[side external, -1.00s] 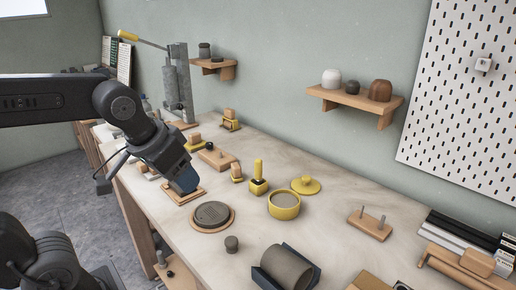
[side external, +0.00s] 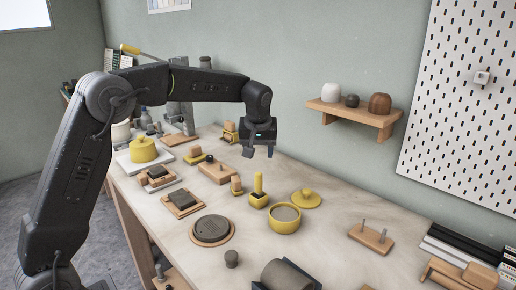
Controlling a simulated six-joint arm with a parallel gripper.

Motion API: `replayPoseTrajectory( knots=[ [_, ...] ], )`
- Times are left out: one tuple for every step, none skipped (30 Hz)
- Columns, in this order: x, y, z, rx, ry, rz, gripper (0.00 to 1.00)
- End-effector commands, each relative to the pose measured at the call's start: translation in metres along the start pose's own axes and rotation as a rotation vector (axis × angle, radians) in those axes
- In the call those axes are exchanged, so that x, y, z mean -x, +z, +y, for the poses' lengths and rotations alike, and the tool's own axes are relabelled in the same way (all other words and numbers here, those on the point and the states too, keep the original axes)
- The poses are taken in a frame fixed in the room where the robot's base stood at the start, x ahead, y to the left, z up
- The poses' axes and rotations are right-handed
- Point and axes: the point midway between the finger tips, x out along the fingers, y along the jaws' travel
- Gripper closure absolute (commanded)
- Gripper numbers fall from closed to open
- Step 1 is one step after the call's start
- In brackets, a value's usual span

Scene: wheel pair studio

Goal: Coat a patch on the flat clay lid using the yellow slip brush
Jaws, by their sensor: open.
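The yellow slip brush (side external: 258,189) stands upright on the bench, with a yellow handle rising from a yellow base. My gripper (side external: 259,153) is open and empty, pointing down in the air above and close to the brush handle in the picture. The flat clay lid is likely the dark grey ridged disc (side external: 211,229) on a round wooden board, to the lower left of the brush. A yellow pot (side external: 285,218) with grey contents stands right of the brush. Its yellow knobbed lid (side external: 306,198) lies beside it.
A grey clay cylinder (side external: 286,274) and a small dark knob (side external: 232,258) are near the front. A wooden peg board (side external: 371,238) is at right. Wooden blocks and a yellow lidded pot (side external: 143,149) fill the left. A wall shelf (side external: 355,112) hangs behind.

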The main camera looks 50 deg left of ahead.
Motion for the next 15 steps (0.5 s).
replayPoseTrajectory(
  knots=[
    [-0.007,0.000,-0.001,0.000,-0.002,-0.002,0.45],
    [-0.011,0.000,-0.001,0.000,-0.002,-0.002,0.45],
    [-0.017,0.001,-0.001,-0.001,-0.003,-0.004,0.45],
    [-0.023,0.001,-0.001,-0.001,-0.003,-0.004,0.45],
    [-0.028,0.001,-0.001,-0.001,-0.002,-0.004,0.45],
    [-0.036,0.001,-0.001,-0.001,-0.003,-0.004,0.45],
    [-0.042,0.001,-0.001,-0.001,-0.002,-0.004,0.45],
    [-0.047,0.001,-0.001,-0.001,-0.002,-0.004,0.45],
    [-0.055,0.001,-0.001,-0.001,-0.001,-0.003,0.45],
    [-0.061,0.001,-0.001,-0.001,-0.002,-0.004,0.45],
    [-0.067,0.001,-0.001,-0.001,-0.002,-0.004,0.45],
    [-0.074,0.001,-0.001,-0.002,-0.001,-0.004,0.45],
    [-0.080,0.002,-0.001,-0.002,-0.002,-0.005,0.45],
    [-0.085,0.001,-0.001,-0.002,-0.001,-0.004,0.45],
    [-0.092,0.001,-0.001,-0.002,-0.001,-0.004,0.45]
  ],
)
